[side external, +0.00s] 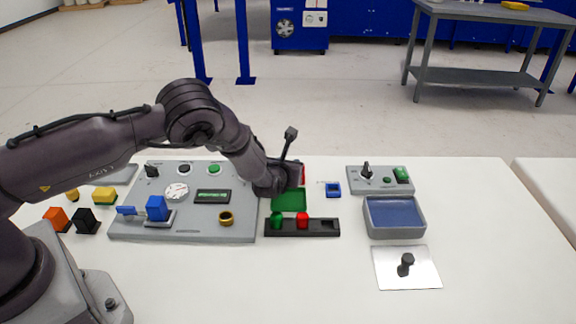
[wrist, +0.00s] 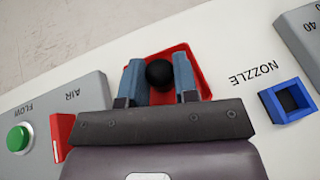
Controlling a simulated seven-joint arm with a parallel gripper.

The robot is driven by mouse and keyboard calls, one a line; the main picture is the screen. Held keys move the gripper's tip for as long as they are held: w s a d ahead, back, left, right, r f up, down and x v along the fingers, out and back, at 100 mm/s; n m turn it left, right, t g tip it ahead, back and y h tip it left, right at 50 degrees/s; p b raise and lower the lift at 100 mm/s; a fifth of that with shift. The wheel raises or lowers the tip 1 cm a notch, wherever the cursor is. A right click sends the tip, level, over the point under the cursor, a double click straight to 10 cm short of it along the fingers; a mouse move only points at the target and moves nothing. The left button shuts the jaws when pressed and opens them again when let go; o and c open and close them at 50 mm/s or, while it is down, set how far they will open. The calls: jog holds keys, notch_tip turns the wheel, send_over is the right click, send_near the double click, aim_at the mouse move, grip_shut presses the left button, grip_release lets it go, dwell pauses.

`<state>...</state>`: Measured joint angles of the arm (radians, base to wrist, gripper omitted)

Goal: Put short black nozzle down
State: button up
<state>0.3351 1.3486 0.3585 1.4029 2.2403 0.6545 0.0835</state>
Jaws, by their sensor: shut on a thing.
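The short black nozzle (wrist: 159,73) shows as a round black end between the two blue fingers of my gripper (wrist: 160,82) in the wrist view. My gripper is shut on it. Behind the nozzle and fingers is a red tray (wrist: 196,62); I cannot tell whether the nozzle touches it. In the side view my gripper (side external: 297,178) is low over the back of the table, and the nozzle is hidden there. A blue square holder (wrist: 290,100) with a dark opening stands to the right of my gripper, beside the printed word NOZZLE.
A green tray (side external: 289,201) and a black rack (side external: 270,232) with green and red pieces lie in front of my gripper. The grey control panel (side external: 130,222) is at left. At right are a small switch box (side external: 380,183), a grey bin (side external: 394,233) and a metal plate (side external: 390,280).

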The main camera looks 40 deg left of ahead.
jog(key=shift+f, duration=0.1)
jog(key=o, duration=1)
